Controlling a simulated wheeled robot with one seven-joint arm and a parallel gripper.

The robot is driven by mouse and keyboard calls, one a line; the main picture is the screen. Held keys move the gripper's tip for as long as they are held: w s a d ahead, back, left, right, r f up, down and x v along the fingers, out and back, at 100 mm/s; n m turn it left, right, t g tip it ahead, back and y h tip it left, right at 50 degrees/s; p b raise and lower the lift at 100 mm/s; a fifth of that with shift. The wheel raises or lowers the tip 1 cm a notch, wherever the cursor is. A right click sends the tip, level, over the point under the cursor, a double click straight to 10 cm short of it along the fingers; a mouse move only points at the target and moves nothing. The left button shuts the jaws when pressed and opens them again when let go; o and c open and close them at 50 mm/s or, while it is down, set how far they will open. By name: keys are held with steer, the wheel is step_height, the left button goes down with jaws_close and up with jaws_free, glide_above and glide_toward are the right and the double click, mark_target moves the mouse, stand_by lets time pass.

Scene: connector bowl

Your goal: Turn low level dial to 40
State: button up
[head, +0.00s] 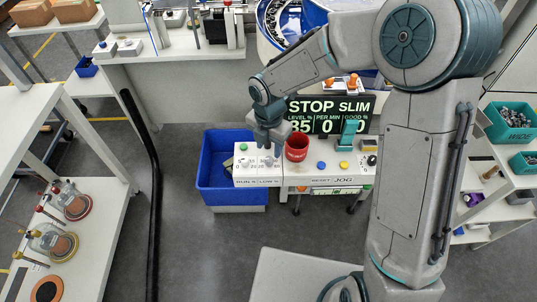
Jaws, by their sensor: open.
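The white control panel (258,177) carries two dials with printed scales above the labels RUN % and LOW %. The low level dial (269,162) is the right one of the two. Its pointer setting is too small to read. My gripper (268,149) is open and points down just above this dial, partly hiding it and its scale. I cannot tell whether the fingers touch the dial.
A red cup-like part (297,147) stands close right of my gripper. Blue (321,165) and yellow (344,165) buttons lie farther right. A blue bin (215,165) is left.

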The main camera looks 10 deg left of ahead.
mark_target(269, 159)
steer(key=shift+f, duration=2.65)
jaws_close()
